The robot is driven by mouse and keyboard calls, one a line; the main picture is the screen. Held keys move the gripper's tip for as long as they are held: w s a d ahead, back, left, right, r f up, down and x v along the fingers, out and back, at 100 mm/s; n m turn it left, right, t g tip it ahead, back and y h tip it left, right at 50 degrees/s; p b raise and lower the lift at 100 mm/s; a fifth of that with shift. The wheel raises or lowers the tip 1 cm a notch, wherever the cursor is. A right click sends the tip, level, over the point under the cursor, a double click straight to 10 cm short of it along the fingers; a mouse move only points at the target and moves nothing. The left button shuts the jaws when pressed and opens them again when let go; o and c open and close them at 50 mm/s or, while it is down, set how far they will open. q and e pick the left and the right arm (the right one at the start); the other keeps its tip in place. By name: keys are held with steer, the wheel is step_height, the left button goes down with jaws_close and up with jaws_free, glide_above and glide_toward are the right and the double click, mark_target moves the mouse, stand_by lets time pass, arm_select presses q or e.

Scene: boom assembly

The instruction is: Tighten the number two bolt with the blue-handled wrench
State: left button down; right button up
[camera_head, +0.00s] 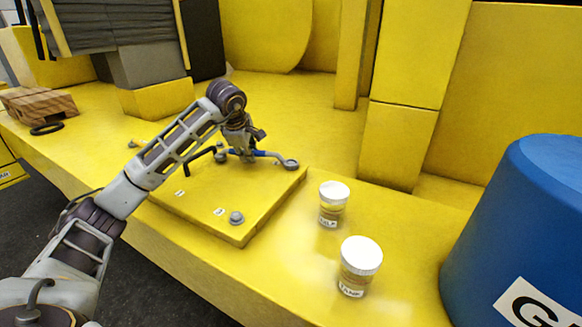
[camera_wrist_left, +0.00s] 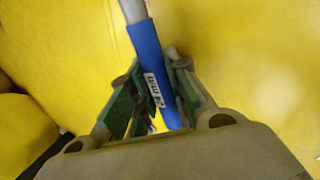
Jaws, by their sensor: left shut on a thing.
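The blue-handled wrench (camera_head: 264,153) is at the far part of the yellow plate (camera_head: 245,190). Its grey ring end (camera_head: 291,164) is at the plate's right corner. I cannot tell whether a bolt sits inside the ring. My left gripper (camera_head: 243,152) is shut on the wrench's blue handle (camera_wrist_left: 150,65), which runs between the fingers in the left wrist view. A bolt (camera_head: 237,217) stands at the plate's near corner beside a small label (camera_head: 219,212). The label's number is too small to read. My right gripper is not in view.
Two white-lidded jars (camera_head: 333,203) (camera_head: 360,266) stand right of the plate. A big blue container (camera_head: 530,230) is at the far right. A black bent rod (camera_head: 197,160) is beside my gripper. A wooden block (camera_head: 38,104) lies at the far left. Yellow walls rise behind.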

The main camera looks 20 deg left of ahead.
arm_select(q)
steer(key=shift+w+a+r+m+p, duration=0.15)
steer(key=shift+w+m+p, duration=0.3)
steer(key=shift+w+m, duration=0.05)
stand_by(0.6)
steer(key=shift+w+a+h, duration=0.1)
steer(key=shift+w+h, duration=0.2)
steer(key=shift+w+m+h+p, duration=0.4)
steer(key=shift+w+m+p, duration=0.6)
steer(key=shift+m+p, duration=0.15)
stand_by(1.1)
steer(key=shift+w+p, duration=0.25)
steer(key=shift+p, duration=0.05)
steer(key=shift+s, duration=0.15)
stand_by(0.4)
steer(key=shift+s+n, duration=0.35)
steer(key=shift+s, duration=0.1)
